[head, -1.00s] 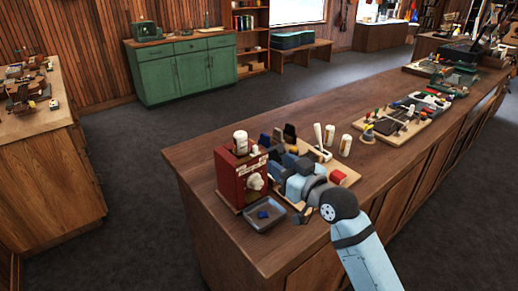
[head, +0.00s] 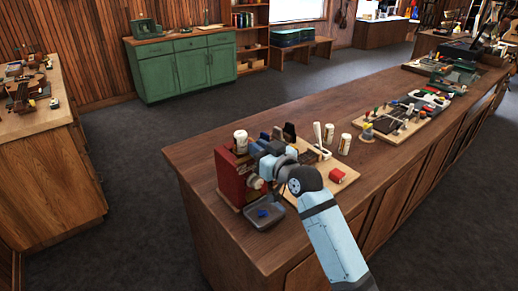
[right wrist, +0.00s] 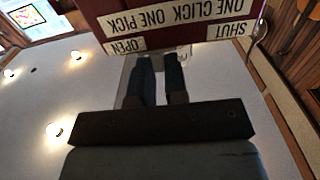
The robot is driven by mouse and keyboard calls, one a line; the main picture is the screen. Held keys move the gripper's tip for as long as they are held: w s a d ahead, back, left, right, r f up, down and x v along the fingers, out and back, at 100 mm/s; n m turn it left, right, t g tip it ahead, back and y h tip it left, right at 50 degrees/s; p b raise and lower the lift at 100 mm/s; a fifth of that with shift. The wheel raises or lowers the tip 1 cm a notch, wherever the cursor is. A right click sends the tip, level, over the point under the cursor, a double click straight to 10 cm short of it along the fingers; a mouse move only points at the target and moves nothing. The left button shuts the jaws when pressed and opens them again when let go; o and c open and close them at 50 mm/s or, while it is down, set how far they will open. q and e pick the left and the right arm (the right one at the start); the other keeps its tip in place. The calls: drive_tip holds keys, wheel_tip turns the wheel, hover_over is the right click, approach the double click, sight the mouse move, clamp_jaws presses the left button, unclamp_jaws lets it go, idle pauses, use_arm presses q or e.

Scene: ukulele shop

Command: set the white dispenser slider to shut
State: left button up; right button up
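The red pick dispenser (head: 232,178) stands at the near left of the long counter. In the right wrist view its red face (right wrist: 165,25) appears upside down, with an OPEN label (right wrist: 128,45) at left and a SHUT label (right wrist: 228,30) at upper right. A pale part (right wrist: 126,75), perhaps the slider, shows beside and behind my fingers near OPEN. My right gripper (right wrist: 160,62) has its fingers close together at the dispenser's face, a narrow gap between them. Whether the slider is between them is unclear. My left gripper is out of view.
A grey tray (head: 263,225) with a blue piece stands in front of the dispenser. A white-lidded jar (head: 241,141) is on or behind it. A wooden board (head: 345,175) with a red item lies to the right. The counter's front edge is close below.

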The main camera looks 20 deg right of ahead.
clamp_jaws()
drive_tip(key=shift+a, duration=0.2)
drive_tip(key=a+p, duration=0.1)
drive_tip(key=s+a+p, duration=0.1)
drive_tip(key=a, duration=0.1)
drive_tip(key=shift+s+a+r, duration=0.1)
drive_tip(key=shift+s, duration=0.05)
drive_tip(key=shift+f, duration=0.2)
drive_tip(key=o, duration=0.6)
unclamp_jaws()
drive_tip(key=shift+a, duration=0.1)
drive_tip(key=shift+o, duration=0.2)
drive_tip(key=shift+r, duration=0.1)
